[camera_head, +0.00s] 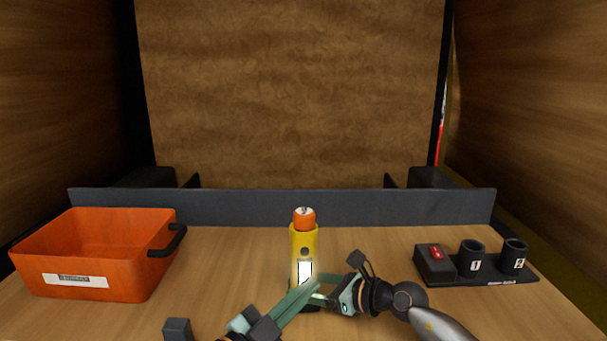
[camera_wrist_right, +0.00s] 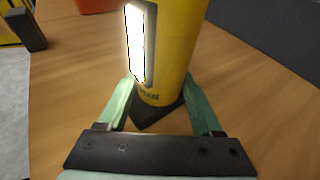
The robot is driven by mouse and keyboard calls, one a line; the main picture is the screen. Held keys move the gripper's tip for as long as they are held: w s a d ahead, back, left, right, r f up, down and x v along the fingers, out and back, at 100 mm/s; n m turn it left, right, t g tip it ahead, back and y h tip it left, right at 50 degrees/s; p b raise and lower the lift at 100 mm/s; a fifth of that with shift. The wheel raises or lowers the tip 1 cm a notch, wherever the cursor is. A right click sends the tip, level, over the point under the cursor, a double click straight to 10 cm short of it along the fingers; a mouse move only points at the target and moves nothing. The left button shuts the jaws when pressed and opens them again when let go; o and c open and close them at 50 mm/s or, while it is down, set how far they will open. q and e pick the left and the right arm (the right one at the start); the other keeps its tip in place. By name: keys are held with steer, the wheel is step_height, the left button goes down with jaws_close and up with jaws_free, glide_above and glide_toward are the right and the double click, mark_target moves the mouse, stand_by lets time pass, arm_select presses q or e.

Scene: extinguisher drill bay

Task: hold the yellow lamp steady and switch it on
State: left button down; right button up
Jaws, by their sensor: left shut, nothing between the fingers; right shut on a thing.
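The yellow lamp (camera_head: 304,240) stands upright on the table, with an orange cap on top and a dark round spot on its front. Its front panel (camera_head: 304,271) glows white, and it is also bright in the right wrist view (camera_wrist_right: 136,40). My right gripper (camera_head: 323,290) is shut on the lamp low down, with a green finger on each side of it in the wrist view (camera_wrist_right: 163,103). My left gripper (camera_head: 309,288) is shut and empty, its fingertips just in front of the lamp's lower front; I cannot tell whether they touch it. The fingers partly hide the lamp's dark base.
An orange bin (camera_head: 82,285) with a label stands at the left. At the right, a black holder (camera_head: 505,279) carries a dark box with a red top (camera_head: 436,262) and two cups marked 1 (camera_head: 472,258) and 2 (camera_head: 514,256). A grey ledge (camera_head: 240,207) closes the table's back.

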steer(key=o, duration=1.3)
steer(key=shift+d, duration=0.1)
